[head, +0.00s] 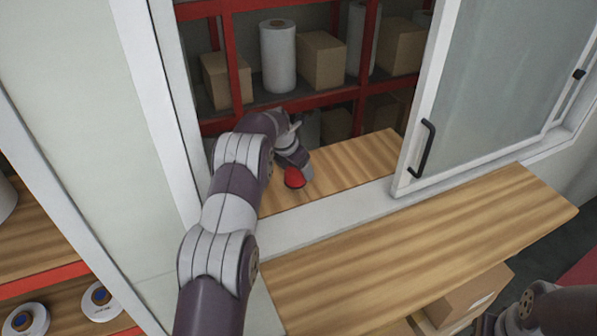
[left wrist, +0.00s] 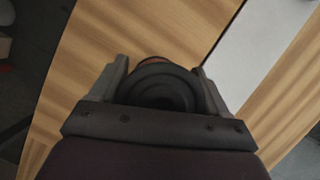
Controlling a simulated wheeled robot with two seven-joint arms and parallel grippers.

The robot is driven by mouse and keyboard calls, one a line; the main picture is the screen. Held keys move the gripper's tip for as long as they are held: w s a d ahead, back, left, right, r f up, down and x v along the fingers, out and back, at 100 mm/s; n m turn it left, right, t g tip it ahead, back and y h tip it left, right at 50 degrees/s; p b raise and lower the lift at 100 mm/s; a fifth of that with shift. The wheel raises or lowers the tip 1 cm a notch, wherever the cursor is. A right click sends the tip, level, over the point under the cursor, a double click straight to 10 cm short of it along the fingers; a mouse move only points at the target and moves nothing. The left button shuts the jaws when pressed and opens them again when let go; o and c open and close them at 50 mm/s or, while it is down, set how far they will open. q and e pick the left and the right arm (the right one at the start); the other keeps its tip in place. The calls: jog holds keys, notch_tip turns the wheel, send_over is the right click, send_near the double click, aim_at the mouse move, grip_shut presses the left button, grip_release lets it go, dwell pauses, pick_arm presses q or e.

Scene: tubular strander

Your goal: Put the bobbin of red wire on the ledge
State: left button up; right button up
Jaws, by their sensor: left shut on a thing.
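The bobbin of red wire (head: 294,178) shows as a small red patch at the end of my left arm in the head view. My left gripper (left wrist: 160,76) is shut on it. In the left wrist view the bobbin's dark round end (left wrist: 165,85) sits between the two fingers, and most of the red wire is hidden. The gripper is through the window opening, over the inner part of the wooden ledge (head: 360,160). I cannot tell whether the bobbin touches the wood. My right gripper is not in view; only part of my right arm shows at bottom right.
The outer part of the ledge (head: 420,245) is bare. A sliding glass pane (head: 500,85) with a black handle (head: 422,150) stands at the right of the opening. A red rack (head: 365,60) with boxes and white rolls is behind. White spools (head: 100,300) lie at lower left.

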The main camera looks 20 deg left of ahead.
aim_at(297, 177)
pick_arm(q)
notch_tip(297, 177, down, 4)
jog(key=shift+r+p, duration=0.25)
jog(key=shift+p, duration=0.7)
jog(key=shift+s, duration=0.3)
jog(key=shift+w+f, duration=0.1)
jog(key=o, duration=1.3)
jog(key=shift+w+f, duration=0.25)
jog(key=shift+s+r, duration=0.2)
jog(key=shift+r, duration=0.15)
jog(key=shift+s+r+b, duration=0.1)
jog(key=shift+r+b, duration=0.2)
jog(key=shift+b, duration=0.05)
jog(key=b+v, duration=0.3)
jog(key=v, duration=0.7)
jog(key=s+d+m+g, duration=0.1)
jog(key=s+d+m, duration=0.4)
jog(key=s+m, duration=0.5)
jog(key=s+d+m+g+y, duration=0.1)
jog(key=s+d+m, duration=0.4)
jog(key=s+m, duration=0.6)
jog(key=s+d+f+m, duration=0.1)
jog(key=s+d+m, duration=0.4)
jog(key=s+m, duration=0.6)
jog(key=shift+s+d+f+g, duration=0.1)
jog(key=shift+s+d+g, duration=0.1)
jog(key=shift+d+g, duration=0.15)
